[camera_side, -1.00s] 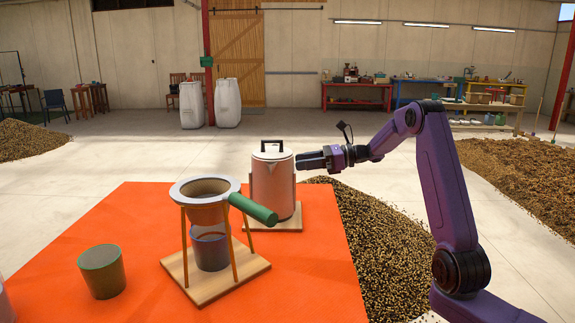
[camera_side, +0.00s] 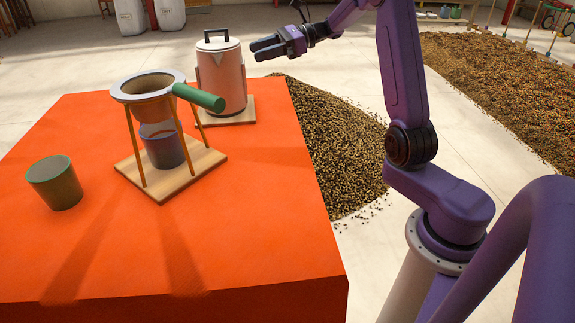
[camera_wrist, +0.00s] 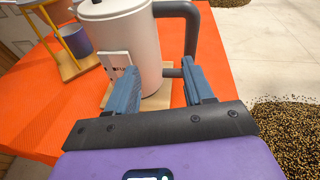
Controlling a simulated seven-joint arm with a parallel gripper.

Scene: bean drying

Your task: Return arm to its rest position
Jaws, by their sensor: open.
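My gripper (camera_side: 262,46) is open and empty, at the right of the white pot in the side view. In the wrist view its two blue-grey fingers (camera_wrist: 158,90) point towards the pot (camera_wrist: 128,40), with the dark handle (camera_wrist: 190,30) at the pot's right. The pot (camera_side: 222,78) stands upright on a wooden board (camera_side: 240,112) at the table's back right. Whether the fingers touch the pot cannot be told for sure, but there seems to be a gap.
A wooden stand (camera_side: 178,182) holds a filter cone (camera_side: 150,105) with a green handle (camera_side: 200,98) over a cup (camera_side: 163,150). Another cup (camera_side: 55,185) sits at the left of the orange table (camera_side: 250,220). Bean piles (camera_side: 335,150) lie on the floor at the right.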

